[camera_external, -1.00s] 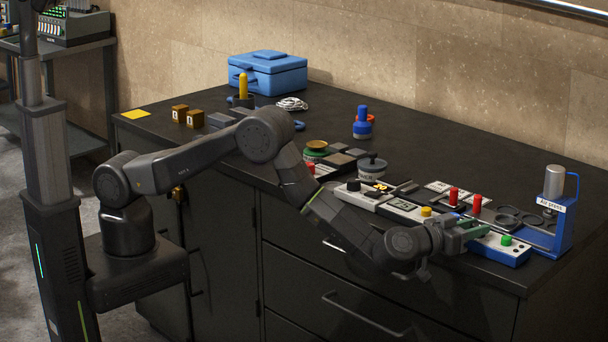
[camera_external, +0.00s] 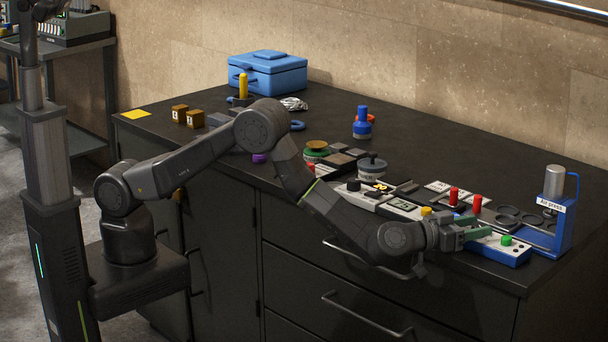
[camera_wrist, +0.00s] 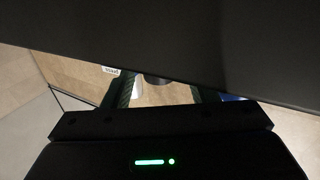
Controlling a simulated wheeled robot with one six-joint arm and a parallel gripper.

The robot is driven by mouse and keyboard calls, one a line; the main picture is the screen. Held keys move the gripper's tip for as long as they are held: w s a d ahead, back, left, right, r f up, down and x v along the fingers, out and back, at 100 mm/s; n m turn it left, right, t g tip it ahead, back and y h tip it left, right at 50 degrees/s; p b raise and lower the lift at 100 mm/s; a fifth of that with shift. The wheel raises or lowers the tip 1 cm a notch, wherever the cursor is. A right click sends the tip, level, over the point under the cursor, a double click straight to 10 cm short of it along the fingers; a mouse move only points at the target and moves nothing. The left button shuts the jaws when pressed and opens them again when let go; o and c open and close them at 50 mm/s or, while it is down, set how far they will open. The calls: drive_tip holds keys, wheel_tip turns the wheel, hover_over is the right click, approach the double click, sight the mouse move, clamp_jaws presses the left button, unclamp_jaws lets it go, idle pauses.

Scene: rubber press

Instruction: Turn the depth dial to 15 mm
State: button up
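My gripper (camera_external: 483,232) is at the front right of the bench, over the left part of a blue-and-white control box (camera_external: 512,252) with a green button (camera_external: 507,240). Its two fingers are apart with nothing seen between them; they also show apart in the wrist view (camera_wrist: 161,92). The blue press stand (camera_external: 561,222), labelled "Air press", stands just right of the box. I cannot make out a dial marked for depth or any mm reading; the gripper covers part of the box. A black knob (camera_external: 353,186) sits on a white unit further left.
Two red-topped handles (camera_external: 454,196) stand behind my gripper. A yellow button (camera_external: 426,211) and a white unit with a display (camera_external: 405,207) lie to its left. A grey lidded pot (camera_external: 372,167) and a blue case (camera_external: 267,73) are further back.

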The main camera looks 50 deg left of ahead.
drive_tip(key=b+v, duration=0.2)
drive_tip(key=v, duration=1.2)
drive_tip(key=d+r+m+g+h+p, duration=0.3)
drive_tip(key=d+r+m+g+p, duration=0.45)
drive_tip(key=d+g, duration=0.6)
drive_tip(key=w+a+r+n+y+p, duration=0.1)
drive_tip(key=w+a+r+y+p, duration=0.15)
drive_tip(key=w+a+y, duration=0.2)
drive_tip(key=w+a+r+n+y+p, duration=0.1)
drive_tip(key=w+a+r+y+p, duration=0.1)
drive_tip(key=w+a+r+y, duration=0.25)
drive_tip(key=shift+t+h, duration=0.45)
drive_tip(key=shift+h, duration=0.15)
drive_tip(key=p+x, duration=0.1)
drive_tip(key=x, duration=0.3)
drive_tip(key=a+p+x, duration=0.1)
drive_tip(key=x, duration=0.8)
drive_tip(key=shift+w+a+f+p, duration=0.15)
drive_tip(key=shift+a+f+p, duration=0.1)
drive_tip(key=shift+f+p, duration=0.25)
drive_tip(key=shift+c, duration=0.2)
